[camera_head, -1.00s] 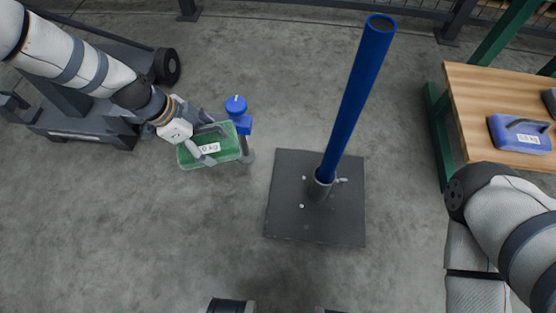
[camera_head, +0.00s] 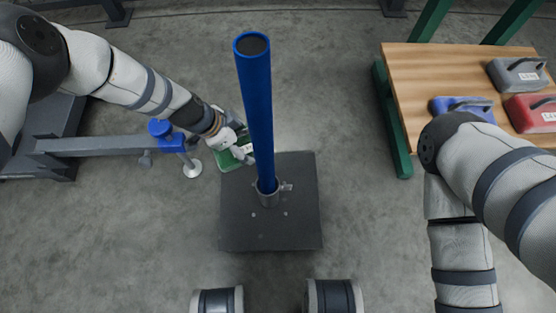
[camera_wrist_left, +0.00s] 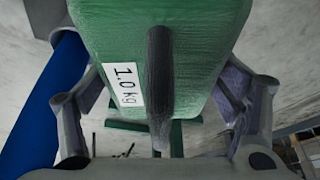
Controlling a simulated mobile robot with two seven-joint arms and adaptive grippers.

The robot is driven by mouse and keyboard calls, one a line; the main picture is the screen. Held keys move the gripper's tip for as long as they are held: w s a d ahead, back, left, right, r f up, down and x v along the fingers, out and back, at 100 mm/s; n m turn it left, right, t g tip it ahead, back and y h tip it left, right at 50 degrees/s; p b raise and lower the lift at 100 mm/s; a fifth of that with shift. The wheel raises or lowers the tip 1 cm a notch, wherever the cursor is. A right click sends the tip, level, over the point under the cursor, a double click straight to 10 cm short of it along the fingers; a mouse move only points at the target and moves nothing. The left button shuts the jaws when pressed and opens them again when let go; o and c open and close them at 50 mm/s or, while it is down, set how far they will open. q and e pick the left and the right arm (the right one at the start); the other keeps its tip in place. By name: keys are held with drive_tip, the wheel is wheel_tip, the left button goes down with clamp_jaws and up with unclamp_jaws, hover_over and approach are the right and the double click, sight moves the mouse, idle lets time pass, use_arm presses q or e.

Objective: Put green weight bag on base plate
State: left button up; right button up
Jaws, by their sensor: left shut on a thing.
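The green weight bag (camera_head: 228,161) hangs in my left gripper (camera_head: 239,153) beside the blue pole (camera_head: 256,110), at the far left corner of the dark square base plate (camera_head: 300,228). In the left wrist view the bag (camera_wrist_left: 205,25) fills the top middle, with a black handle and a 1.0 kg label; the gripper's fingers (camera_wrist_left: 160,108) stand on both sides of it. The pole partly hides the gripper and bag in the head view. The bag's height above the plate is hard to tell. My right gripper is out of view.
A wooden-topped table (camera_head: 420,70) at the right holds blue (camera_head: 462,107), grey (camera_head: 517,74) and red (camera_head: 532,113) weights. A grey stand with a blue clamp (camera_head: 160,128) lies to the left. The plate's front part is clear.

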use_arm(q)
drive_tip(key=shift+w+d, duration=0.2)
drive_tip(key=shift+w, duration=0.05)
wheel_tip(320, 180, down, 14)
drive_tip(key=b, duration=0.6)
drive_tip(key=shift+r, duration=0.1)
drive_tip(key=shift+f+b, duration=1.45)
drive_tip(key=shift+f, duration=0.8)
drive_tip(key=o, duration=1.9)
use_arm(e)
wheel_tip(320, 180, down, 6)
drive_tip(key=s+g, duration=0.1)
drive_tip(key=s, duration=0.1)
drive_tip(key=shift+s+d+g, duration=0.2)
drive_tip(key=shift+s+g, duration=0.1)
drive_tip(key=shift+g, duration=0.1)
use_arm(q)
drive_tip(key=shift+r, duration=0.15)
drive_tip(key=p+v, duration=0.7)
drive_tip(key=v, duration=0.5)
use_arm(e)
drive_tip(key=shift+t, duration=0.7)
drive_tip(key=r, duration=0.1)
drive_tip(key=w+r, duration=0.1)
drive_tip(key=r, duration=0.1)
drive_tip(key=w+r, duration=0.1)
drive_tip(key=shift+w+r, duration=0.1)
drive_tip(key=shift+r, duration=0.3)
